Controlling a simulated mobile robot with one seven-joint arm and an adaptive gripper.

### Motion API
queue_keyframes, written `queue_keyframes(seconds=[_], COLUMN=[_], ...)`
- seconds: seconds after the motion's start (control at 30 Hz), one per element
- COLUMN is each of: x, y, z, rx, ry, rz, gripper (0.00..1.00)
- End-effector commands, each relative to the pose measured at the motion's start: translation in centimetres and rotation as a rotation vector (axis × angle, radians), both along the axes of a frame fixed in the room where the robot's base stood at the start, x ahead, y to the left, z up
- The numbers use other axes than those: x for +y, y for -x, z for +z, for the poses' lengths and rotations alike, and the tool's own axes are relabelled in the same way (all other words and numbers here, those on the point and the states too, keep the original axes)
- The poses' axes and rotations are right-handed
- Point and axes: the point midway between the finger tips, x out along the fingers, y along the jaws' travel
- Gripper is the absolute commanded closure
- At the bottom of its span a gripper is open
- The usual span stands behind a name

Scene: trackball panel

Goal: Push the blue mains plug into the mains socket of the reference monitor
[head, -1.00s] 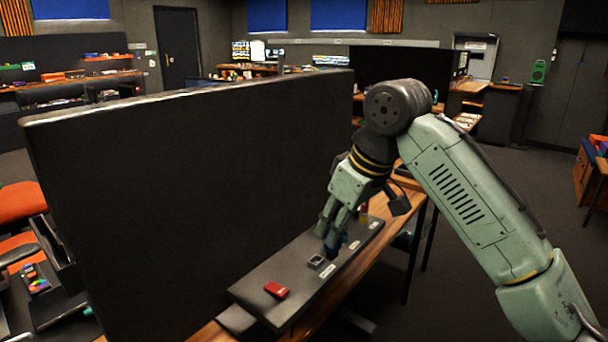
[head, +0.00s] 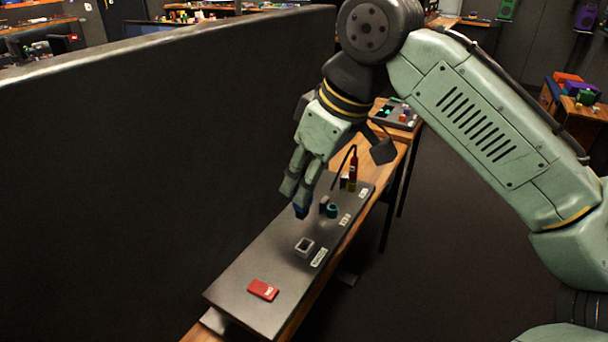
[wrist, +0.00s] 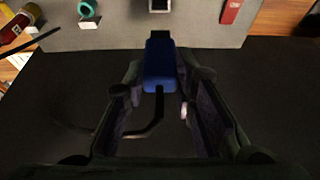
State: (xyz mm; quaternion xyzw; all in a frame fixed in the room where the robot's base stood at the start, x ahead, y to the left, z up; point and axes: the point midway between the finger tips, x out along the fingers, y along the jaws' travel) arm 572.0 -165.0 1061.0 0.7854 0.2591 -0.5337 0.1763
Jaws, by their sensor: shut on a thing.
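The blue mains plug (wrist: 160,65) is held between the two fingers of my gripper (wrist: 158,90), with its dark cable trailing back toward the wrist. In the head view, the plug (head: 300,211) hangs below my gripper (head: 297,190), above the grey panel. A grey-rimmed square socket (head: 304,247) stands on the panel, nearer the camera than the plug. In the wrist view, this socket (wrist: 159,5) is cut off by the top edge, beyond the plug's front end. The plug is apart from the socket. The large black screen (head: 150,170) stands left of the panel.
A red block (head: 263,290) lies at the panel's near end. A teal ring-shaped part (head: 332,210) and a red cylinder with a black cable (head: 353,172) stand farther along the panel (head: 240,275). White labels line its right edge. The floor on the right is clear.

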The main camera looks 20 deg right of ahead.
Motion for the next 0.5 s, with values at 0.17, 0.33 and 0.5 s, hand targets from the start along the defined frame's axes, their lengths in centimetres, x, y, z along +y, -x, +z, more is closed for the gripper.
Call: queue_keyframes(seconds=[0.17,0.33,0.5], x=[-0.2,-0.2,-0.2], y=[0.3,0.3,0.3], z=[-0.9,-2.7,-4.2], rx=[0.0,0.0,0.0], ry=[0.005,0.004,0.005], rz=[0.019,0.019,0.019], gripper=[1.0,1.0,1.0])
